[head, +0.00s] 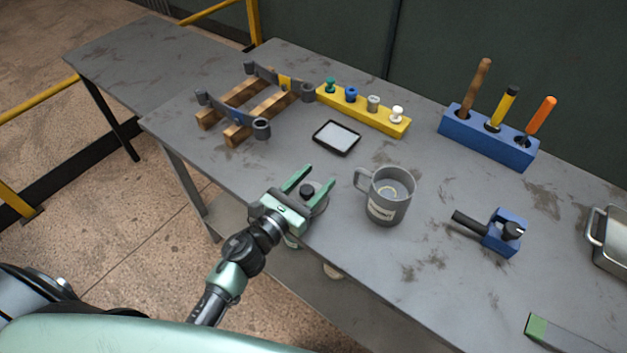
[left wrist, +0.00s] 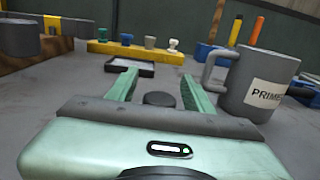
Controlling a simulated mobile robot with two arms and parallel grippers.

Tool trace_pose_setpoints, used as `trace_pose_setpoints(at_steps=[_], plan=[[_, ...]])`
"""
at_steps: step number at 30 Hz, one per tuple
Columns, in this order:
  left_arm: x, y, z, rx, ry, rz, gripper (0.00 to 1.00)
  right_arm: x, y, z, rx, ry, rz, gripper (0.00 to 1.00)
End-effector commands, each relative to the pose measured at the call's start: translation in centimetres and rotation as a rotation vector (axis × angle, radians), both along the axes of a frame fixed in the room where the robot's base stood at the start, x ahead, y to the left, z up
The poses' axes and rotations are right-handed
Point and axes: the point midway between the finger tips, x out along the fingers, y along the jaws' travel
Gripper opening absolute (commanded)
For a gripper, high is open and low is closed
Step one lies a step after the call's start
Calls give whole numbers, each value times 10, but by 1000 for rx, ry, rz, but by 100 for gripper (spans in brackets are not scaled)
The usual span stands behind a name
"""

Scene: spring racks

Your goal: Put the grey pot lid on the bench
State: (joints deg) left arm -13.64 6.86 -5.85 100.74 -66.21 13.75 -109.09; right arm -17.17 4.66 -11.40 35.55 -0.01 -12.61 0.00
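The grey pot lid (head: 319,204) is a round disc with a black knob, at the near edge of the grey bench (head: 420,265). It appears to lie flat on the bench top, partly hidden by my gripper. My left gripper (head: 314,178) is open, with its green fingers on either side of the knob. In the left wrist view the knob (left wrist: 159,98) shows between the spread fingers, with visible gaps to both; the disc is mostly hidden there. My right gripper is not in view.
A grey mug (head: 388,207) stands close to the right of the lid. A black-framed tablet (head: 337,137) lies beyond it. A wooden rack (head: 238,102), yellow peg block (head: 365,112), blue tool holder (head: 485,137) and blue clamp (head: 500,238) also stand on the bench.

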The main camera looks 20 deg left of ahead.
Motion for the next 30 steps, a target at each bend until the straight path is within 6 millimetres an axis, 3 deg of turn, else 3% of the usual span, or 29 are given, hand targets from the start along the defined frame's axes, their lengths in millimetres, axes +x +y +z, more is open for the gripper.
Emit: trace_pose_setpoints(at_steps=[1, 8, 10, 21, 30], plan=[[-5, -1, -15, 6, 28, -2, 51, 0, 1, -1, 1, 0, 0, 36], [-5, -2, 4, 4, 27, -2, 51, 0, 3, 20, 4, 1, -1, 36], [-22, 5, -8, 5, 29, -1, 51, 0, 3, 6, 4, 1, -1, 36], [-95, 33, -2, 1, 21, 1, 51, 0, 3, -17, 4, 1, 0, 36], [-115, 41, 3, 3, 16, 0, 51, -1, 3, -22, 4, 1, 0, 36]])
